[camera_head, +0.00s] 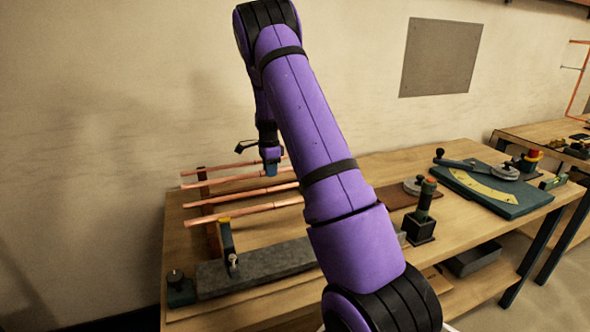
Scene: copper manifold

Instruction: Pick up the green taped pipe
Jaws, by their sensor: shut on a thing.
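Several copper pipes lie side by side across an upright wooden rack at the left end of the workbench. My gripper (269,165) points down at the rearmost copper pipe (222,168) and is shut on it near its right end. I cannot make out green tape on this pipe; the gripper and my arm hide part of it. I cannot tell whether the held pipe is clear of the rack.
The wooden workbench (375,165) carries a grey block (260,268) with a yellow-topped clamp (227,245) at the front left. A bending tool on a teal base (510,204) stands at the right. The wall is close behind.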

